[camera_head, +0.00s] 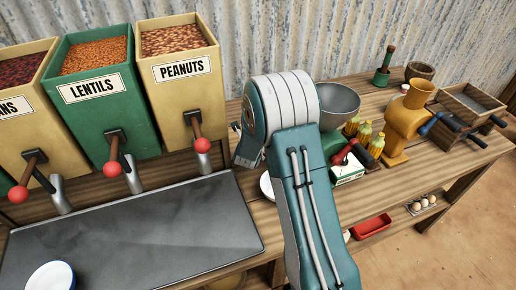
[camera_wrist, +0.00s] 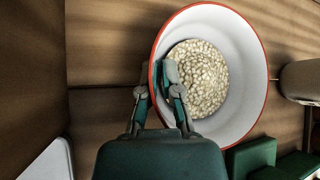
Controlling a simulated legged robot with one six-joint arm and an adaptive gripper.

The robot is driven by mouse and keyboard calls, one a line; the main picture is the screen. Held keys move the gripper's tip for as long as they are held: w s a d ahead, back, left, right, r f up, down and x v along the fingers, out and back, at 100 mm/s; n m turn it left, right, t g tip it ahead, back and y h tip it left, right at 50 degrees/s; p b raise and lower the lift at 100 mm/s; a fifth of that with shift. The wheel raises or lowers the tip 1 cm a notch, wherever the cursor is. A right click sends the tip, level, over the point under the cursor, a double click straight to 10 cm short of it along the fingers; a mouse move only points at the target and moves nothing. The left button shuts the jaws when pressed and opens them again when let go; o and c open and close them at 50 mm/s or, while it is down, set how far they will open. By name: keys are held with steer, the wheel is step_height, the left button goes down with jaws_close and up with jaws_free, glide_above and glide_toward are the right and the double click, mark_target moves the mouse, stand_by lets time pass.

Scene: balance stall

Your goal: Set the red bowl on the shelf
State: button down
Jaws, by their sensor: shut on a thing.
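The red bowl (camera_wrist: 247,110) is white inside with a red rim and holds pale beans or grains in the wrist view. My gripper (camera_wrist: 156,78) is shut on its left rim, one finger inside the bowl and one outside. Wooden boards show around the bowl; I cannot tell whether it touches them. In the head view my arm hides the gripper, and I cannot make out the bowl for sure. A wooden lower shelf (camera_head: 398,225) shows under the right part of the bench.
A red tray (camera_head: 371,226) and a holder with eggs (camera_head: 424,204) sit low at the right. A grey metal pan (camera_head: 338,101), corn bottles and a yellow grinder (camera_head: 404,115) crowd the bench. Dispensers stand left, above a dark tray (camera_head: 130,240) with a blue-rimmed bowl (camera_head: 50,276).

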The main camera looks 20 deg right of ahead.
steer(key=shift+w+d+r, duration=0.1)
steer(key=shift+r, duration=0.1)
step_height(320, 180, up, 11)
steer(key=w+d, duration=1.2)
steer(key=w, duration=0.3)
steer(key=shift+d, duration=0.3)
